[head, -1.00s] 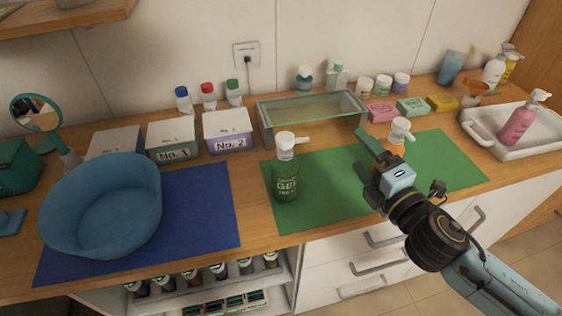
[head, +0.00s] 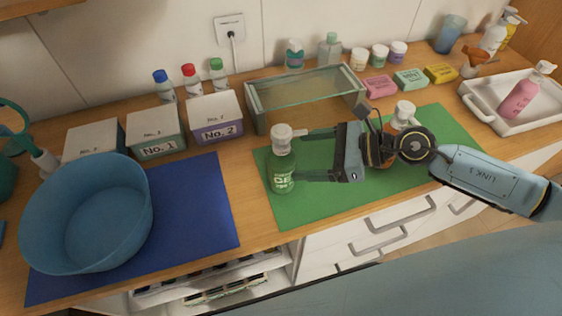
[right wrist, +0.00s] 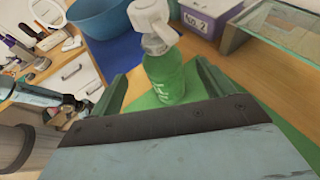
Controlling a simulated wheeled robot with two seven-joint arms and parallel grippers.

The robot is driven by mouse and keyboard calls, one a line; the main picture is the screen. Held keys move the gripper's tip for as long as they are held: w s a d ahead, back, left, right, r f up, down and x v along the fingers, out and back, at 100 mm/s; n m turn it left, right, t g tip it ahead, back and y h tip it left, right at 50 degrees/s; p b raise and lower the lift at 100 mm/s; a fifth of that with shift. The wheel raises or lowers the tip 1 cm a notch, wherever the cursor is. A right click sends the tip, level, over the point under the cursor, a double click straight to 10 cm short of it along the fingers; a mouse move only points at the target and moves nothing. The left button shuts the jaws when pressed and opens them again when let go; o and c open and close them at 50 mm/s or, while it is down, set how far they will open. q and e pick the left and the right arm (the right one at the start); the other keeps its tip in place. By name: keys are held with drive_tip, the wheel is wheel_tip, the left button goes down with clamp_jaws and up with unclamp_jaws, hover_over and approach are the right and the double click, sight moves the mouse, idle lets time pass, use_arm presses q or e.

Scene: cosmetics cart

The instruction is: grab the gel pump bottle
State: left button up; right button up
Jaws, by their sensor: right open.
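The gel pump bottle (head: 283,172), green with a white pump head and "GEL" on its label, stands upright on the left part of the green mat (head: 350,198). My right gripper (head: 299,155) is open, coming from the right with its fingertips at the bottle. In the right wrist view the bottle (right wrist: 166,80) shows between the tips of the open jaws (right wrist: 160,88); I cannot tell whether they touch it. A part of my left arm, with what looks like its gripper (right wrist: 78,106), shows small at the left of that view; its jaws are unclear.
A glass-topped box (head: 300,98) stands behind the bottle. An orange bottle with a white pump (head: 404,110) is partly hidden behind my right arm. A blue basin (head: 90,215) sits on the blue mat (head: 205,215) to the left.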

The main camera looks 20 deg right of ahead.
sight(292, 155)
drive_tip(key=shift+x, duration=1.2)
drive_tip(key=shift+w+a+f+p, duration=0.2)
drive_tip(key=shift+w+a+p, duration=0.2)
drive_tip(key=shift+a, duration=0.15)
drive_tip(key=x, duration=0.4)
drive_tip(key=shift+w+a+f+p, duration=0.15)
drive_tip(key=shift+w+f+p, duration=0.05)
drive_tip(key=shift+f+p, duration=0.1)
drive_tip(key=shift+r, duration=0.1)
drive_tip(key=c, duration=1.3)
